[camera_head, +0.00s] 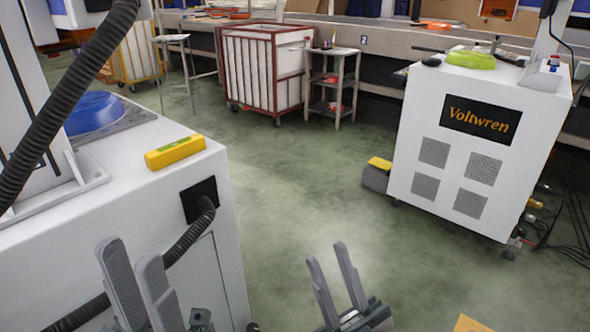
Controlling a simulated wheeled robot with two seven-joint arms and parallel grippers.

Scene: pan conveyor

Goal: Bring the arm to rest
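My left gripper (128,257) is at the lower left of the head view, in front of the white machine on the left. Its two grey fingers point up and stand apart, with nothing seen between them. My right gripper (327,256) is at the bottom, right of centre, over the green floor. Its fingers also point up, apart and empty. The lower parts of both grippers are cut off by the bottom edge of the picture.
A white machine (120,208) at left bears a blue pan (93,112) and a yellow block (174,151). The white Voltwren machine (440,185) stands at right with a green pan (471,60). A red-framed cart (262,68) stands behind. The green floor (295,190) between is clear.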

